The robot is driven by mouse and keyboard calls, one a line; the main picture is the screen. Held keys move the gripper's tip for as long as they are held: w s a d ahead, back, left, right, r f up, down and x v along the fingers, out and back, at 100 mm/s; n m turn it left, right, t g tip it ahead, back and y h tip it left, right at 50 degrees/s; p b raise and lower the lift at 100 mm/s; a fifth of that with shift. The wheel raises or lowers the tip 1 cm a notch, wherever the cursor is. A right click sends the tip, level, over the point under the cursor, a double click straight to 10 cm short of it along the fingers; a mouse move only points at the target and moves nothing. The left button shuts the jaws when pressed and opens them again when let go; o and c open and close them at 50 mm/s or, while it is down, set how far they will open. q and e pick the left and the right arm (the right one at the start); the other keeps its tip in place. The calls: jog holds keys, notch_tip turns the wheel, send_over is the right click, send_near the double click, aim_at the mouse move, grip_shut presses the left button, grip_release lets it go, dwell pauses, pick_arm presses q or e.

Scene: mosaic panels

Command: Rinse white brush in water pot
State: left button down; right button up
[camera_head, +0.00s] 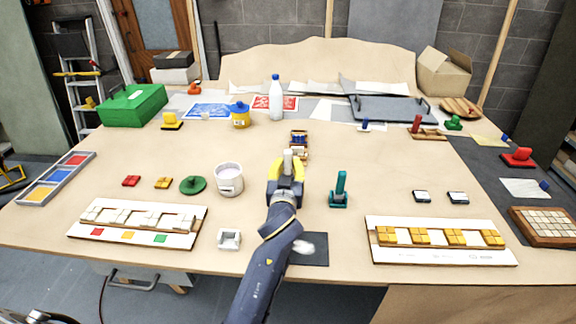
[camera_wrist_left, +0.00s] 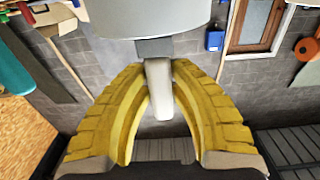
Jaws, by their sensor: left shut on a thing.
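My left gripper (camera_head: 287,170), with yellow fingers, is over the middle of the table. It is shut on the white brush (camera_head: 288,158), whose pale end shows between the fingers. In the left wrist view the brush's pale stem (camera_wrist_left: 158,88) is between the yellow fingers (camera_wrist_left: 160,105), below a grey collar and a wide light-grey part cut off by the top edge. The water pot (camera_head: 229,187), a whitish cup with pale contents, stands upright left of the gripper and apart from it. My right gripper is not in view.
A teal stamp-like tool (camera_head: 339,190) stands close right of my gripper. A dark mat (camera_head: 312,257) with a pale blob lies beside my arm. A green disc (camera_head: 193,185) is left of the pot. Tile panels (camera_head: 185,237) and (camera_head: 440,256) lie at the front.

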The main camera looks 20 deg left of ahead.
aim_at(288, 151)
pick_arm(q)
jog(key=shift+f, duration=0.55)
dwell(1.4)
jog(key=shift+r, duration=3.55)
